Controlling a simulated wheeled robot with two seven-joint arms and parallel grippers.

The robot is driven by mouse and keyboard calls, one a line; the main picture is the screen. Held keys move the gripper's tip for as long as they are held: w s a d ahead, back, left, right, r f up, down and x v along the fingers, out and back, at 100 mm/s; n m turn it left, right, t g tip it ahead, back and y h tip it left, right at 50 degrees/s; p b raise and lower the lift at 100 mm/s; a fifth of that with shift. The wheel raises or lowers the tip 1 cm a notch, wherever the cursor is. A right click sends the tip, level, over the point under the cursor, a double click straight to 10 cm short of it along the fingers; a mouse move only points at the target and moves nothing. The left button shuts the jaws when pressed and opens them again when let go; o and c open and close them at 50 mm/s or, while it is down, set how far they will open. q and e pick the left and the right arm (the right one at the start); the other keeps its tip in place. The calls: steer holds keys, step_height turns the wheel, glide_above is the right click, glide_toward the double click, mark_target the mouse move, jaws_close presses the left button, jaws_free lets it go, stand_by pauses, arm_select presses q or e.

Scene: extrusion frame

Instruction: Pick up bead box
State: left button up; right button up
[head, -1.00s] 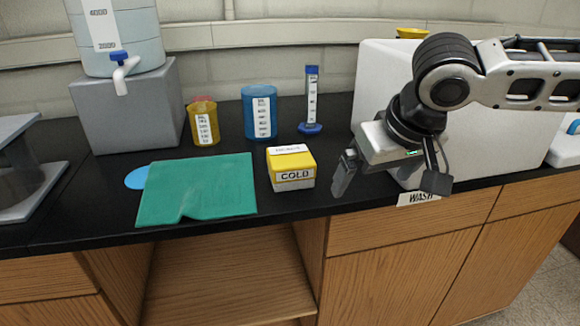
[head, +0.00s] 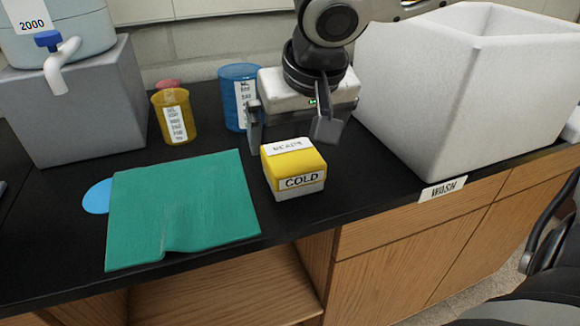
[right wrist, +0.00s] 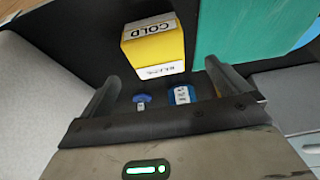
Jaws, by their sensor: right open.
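The bead box (head: 293,168) is a small yellow and white box with a "COLD" label on its front and a "BEADS" label on top. It sits on the black counter, right of the green cloth. My right gripper (head: 288,128) is open just above and behind the box in the head view. In the right wrist view the box (right wrist: 153,47) lies beyond the open fingertips (right wrist: 160,82), with nothing between them. The fingers appear apart from the box. My left gripper is not in view.
The green cloth (head: 182,212) lies left of the box over a blue disc (head: 97,197). A yellow beaker (head: 174,118) and a blue beaker (head: 234,92) stand behind. A white wash bin (head: 440,100) stands at right. The counter's front edge is close to the box.

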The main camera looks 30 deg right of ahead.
mark_target(293, 155)
steer(key=x, duration=0.4)
steer(key=shift+w+f, duration=0.1)
steer(key=shift+f, duration=0.1)
steer(key=x, duration=0.5)
steer(key=shift+w+d+f+b, duration=0.2)
steer(key=shift+d+b, duration=0.1)
steer(key=shift+d, duration=0.05)
steer(key=c, duration=1.1)
